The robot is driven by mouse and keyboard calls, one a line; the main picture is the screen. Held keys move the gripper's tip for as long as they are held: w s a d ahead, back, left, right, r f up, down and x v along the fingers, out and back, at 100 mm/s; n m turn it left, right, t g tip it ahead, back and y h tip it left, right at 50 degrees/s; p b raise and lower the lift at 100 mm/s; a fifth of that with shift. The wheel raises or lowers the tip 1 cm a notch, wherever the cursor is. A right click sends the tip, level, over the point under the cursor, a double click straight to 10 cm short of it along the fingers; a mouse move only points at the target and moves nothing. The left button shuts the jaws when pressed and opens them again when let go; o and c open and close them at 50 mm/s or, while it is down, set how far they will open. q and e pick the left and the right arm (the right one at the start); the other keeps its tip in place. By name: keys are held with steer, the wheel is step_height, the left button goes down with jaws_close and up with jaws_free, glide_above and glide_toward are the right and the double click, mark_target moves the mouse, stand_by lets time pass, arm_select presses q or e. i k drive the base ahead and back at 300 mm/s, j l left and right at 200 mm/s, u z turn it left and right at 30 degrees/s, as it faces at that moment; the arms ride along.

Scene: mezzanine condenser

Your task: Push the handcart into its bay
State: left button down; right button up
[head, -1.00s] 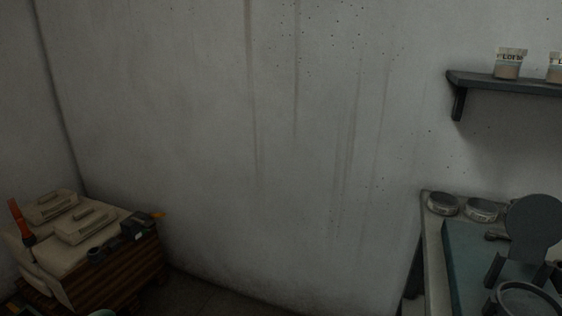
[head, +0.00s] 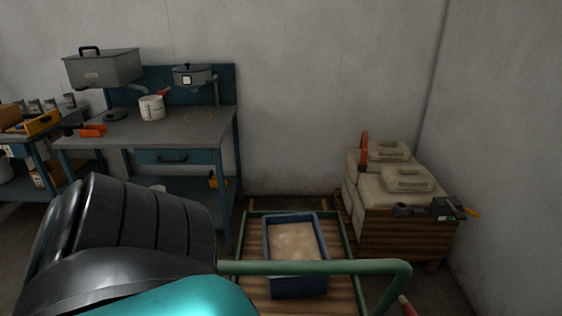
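The handcart (head: 345,235) has a green frame and a slatted wooden deck. It stands low in the middle of the head view, with its green push handle (head: 310,267) nearest me. A blue tub (head: 297,285) with pale, grainy contents sits on the deck. Yellow floor lines (head: 250,203) show beyond the cart's far end, in the gap between the workbench and the pallet of sacks. My black and teal arm fills the lower left and covers the handle's left end. I see neither gripper's fingers, so contact with the handle cannot be told.
A workbench (head: 190,118) with a blue drawer stands left of the cart. A wooden pallet stack (head: 400,235) with pale sacks (head: 365,192) stands close on the right. The back wall (head: 300,120) closes the gap. A small red-tipped object (head: 407,306) shows at the bottom edge.

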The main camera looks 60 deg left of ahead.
mark_target(248, 269)
steer(key=u, duration=1.9)
